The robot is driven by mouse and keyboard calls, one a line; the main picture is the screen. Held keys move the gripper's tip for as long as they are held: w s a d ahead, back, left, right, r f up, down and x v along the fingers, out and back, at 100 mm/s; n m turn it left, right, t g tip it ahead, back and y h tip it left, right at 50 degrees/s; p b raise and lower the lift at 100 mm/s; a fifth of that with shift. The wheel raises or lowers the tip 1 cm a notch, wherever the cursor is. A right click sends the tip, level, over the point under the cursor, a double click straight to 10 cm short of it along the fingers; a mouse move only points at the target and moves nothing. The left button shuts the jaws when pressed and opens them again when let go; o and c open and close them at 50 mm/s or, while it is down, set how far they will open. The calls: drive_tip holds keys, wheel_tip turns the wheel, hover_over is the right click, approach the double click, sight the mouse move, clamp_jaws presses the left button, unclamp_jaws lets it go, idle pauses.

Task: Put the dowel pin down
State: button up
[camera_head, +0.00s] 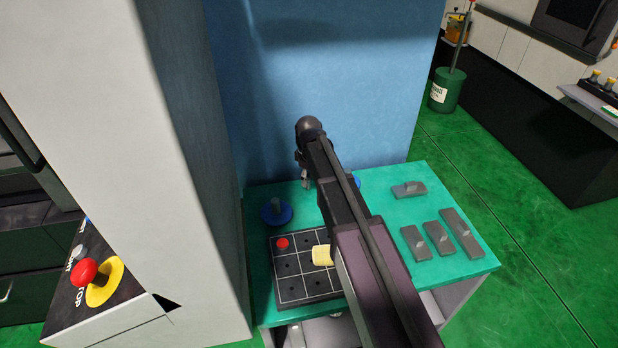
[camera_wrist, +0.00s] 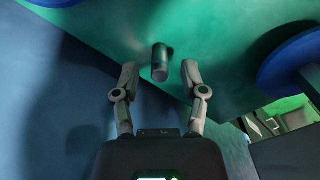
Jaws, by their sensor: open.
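The dowel pin (camera_wrist: 160,62) is a short dark grey cylinder in the wrist view. It is on or just above the green tabletop, between the two fingertips of my gripper (camera_wrist: 159,70), with a visible gap on each side. My gripper is open. In the head view my gripper (camera_head: 305,178) is low over the back of the green table (camera_head: 385,240), near the blue cabinet wall. The pin cannot be made out in the head view.
A blue disc with a grey peg (camera_head: 276,212) stands left of my gripper, and another blue disc (camera_head: 355,181) to its right. A black grid board (camera_head: 290,292) carries a red piece (camera_head: 282,243) and a yellow piece (camera_head: 322,255). Several grey blocks (camera_head: 437,238) lie at the right.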

wheel_tip(320, 180, up, 11)
drive_tip(key=p, duration=1)
drive_tip(key=shift+p, duration=0.4)
drive_tip(key=shift+r, duration=0.15)
drive_tip(key=s+d+m, duration=0.5)
drive_tip(key=s+d, duration=0.2)
drive_tip(key=s, duration=0.3)
drive_tip(key=s+d+m, duration=0.6)
drive_tip(key=s+d, duration=0.2)
drive_tip(key=s, duration=0.3)
drive_tip(key=shift+d, duration=0.25)
drive_tip(key=shift+o, duration=0.5)
